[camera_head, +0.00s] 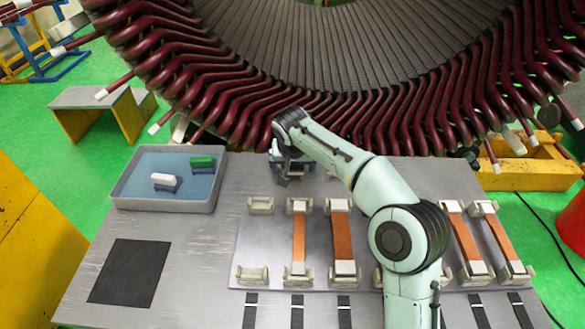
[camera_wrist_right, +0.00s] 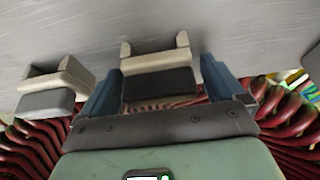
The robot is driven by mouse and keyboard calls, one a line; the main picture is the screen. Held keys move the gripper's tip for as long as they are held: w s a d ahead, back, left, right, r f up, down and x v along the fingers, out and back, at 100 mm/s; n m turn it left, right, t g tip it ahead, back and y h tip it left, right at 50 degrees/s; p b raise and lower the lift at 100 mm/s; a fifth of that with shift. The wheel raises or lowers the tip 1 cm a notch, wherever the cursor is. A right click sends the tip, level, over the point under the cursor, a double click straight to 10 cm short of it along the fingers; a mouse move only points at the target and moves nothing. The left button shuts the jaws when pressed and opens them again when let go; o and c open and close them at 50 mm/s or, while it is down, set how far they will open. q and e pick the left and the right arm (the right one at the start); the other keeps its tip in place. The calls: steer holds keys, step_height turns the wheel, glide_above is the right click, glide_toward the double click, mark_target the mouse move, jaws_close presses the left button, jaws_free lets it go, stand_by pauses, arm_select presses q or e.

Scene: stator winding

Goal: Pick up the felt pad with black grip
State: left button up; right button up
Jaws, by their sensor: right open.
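In the right wrist view a black block (camera_wrist_right: 158,84), which looks like the black grip of the felt pad, sits at a cream holder (camera_wrist_right: 158,58) with two upright prongs. The felt itself cannot be made out. My right gripper (camera_wrist_right: 158,92) has its two blue fingers apart, one on each side of the black block, with visible gaps. In the head view my right gripper (camera_head: 291,172) points down at the back of the table, below the stator; the pad there is mostly hidden by the gripper and arm. My left gripper is not in view.
A second holder with a grey block (camera_wrist_right: 46,103) stands beside it in the wrist view. The stator's red coil ends (camera_head: 230,105) hang close behind. A tray (camera_head: 118,190) holds green and white blocks. Copper-coloured strips (camera_head: 341,237) lie on cradles in front. A black mat (camera_head: 130,272) lies front left.

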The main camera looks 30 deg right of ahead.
steer(key=c, duration=1.1)
steer(key=shift+r, duration=0.15)
arm_select(q)
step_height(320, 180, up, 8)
steer(key=p, duration=0.8)
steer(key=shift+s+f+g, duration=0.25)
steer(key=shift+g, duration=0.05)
arm_select(e)
steer(key=shift+r, duration=9.9)
